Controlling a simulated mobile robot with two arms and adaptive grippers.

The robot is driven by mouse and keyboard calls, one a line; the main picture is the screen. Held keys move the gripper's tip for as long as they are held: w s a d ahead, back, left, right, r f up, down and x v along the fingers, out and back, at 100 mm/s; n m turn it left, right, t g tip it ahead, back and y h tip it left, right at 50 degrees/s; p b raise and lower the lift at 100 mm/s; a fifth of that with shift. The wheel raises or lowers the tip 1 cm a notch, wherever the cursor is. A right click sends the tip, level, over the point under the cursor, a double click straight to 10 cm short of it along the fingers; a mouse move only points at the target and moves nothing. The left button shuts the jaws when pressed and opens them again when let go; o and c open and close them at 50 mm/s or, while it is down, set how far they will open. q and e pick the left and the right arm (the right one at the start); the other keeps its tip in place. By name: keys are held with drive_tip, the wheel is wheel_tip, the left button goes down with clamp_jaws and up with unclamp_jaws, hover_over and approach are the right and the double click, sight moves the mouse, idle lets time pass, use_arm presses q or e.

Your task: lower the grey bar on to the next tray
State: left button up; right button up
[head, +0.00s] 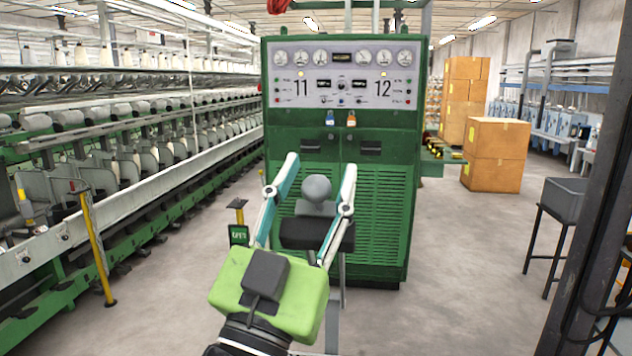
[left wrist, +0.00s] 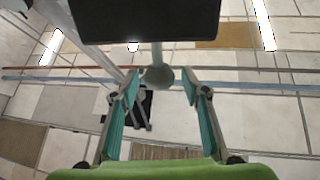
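My left gripper (head: 321,163) is open, its teal and white fingers apart and pointing towards the green cabinet. A grey ball knob (head: 316,187) on a short neck shows between the fingers, above a black block. In the left wrist view the ball (left wrist: 158,77) sits on a pale rod between the fingertips of the gripper (left wrist: 160,80); a narrow gap seems to show on each side. I cannot tell whether this rod is the grey bar. No tray can be clearly made out. My right gripper is not in view.
The green control cabinet (head: 340,160), marked 11 and 12, stands ahead. A long spinning frame (head: 130,150) runs along the left, with a yellow post (head: 93,245) before it. Floor is clear between cabinet and bin.

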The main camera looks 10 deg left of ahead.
use_arm(q)
drive_tip(key=shift+r, duration=0.1)
wheel_tip(320, 180, up, 10)
drive_tip(key=shift+f, duration=0.1)
idle(0.6)
